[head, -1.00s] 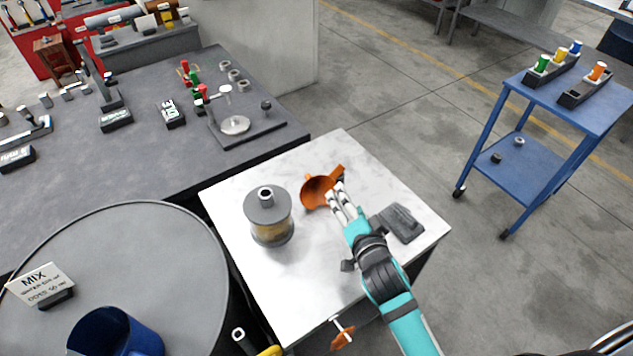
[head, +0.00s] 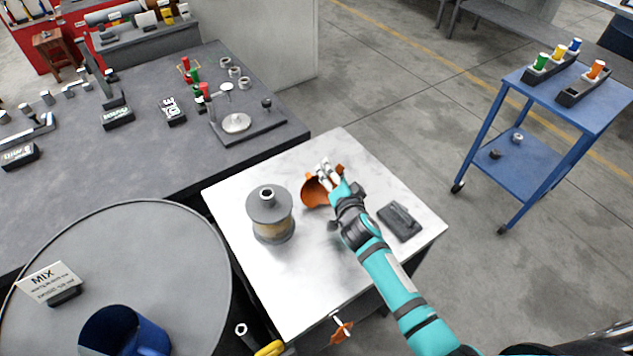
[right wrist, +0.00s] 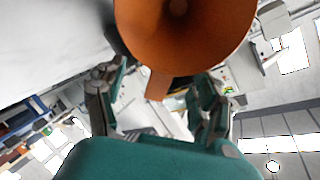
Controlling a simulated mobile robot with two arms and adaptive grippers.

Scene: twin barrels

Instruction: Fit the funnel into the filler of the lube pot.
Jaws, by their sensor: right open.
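The orange funnel (head: 313,193) lies tilted on the white tabletop, right of the lube pot. Its wide cone (right wrist: 185,35) fills the top of the right wrist view, and its tab (right wrist: 158,84) points down between the fingers. My right gripper (head: 327,171) is open at the tab side of the funnel and partly hides it; its two fingers (right wrist: 158,95) stand apart on either side of the tab. The lube pot (head: 270,216) stands upright, grey with an amber band, with the open round filler (head: 267,194) on its lid. My left gripper is not in view.
A dark grey block (head: 399,221) lies right of my forearm on the white table (head: 300,290). A grey drum (head: 130,255) with a sign and blue cup stands at left. The dark bench (head: 165,140) holds a black-based stand. The table's front area is clear.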

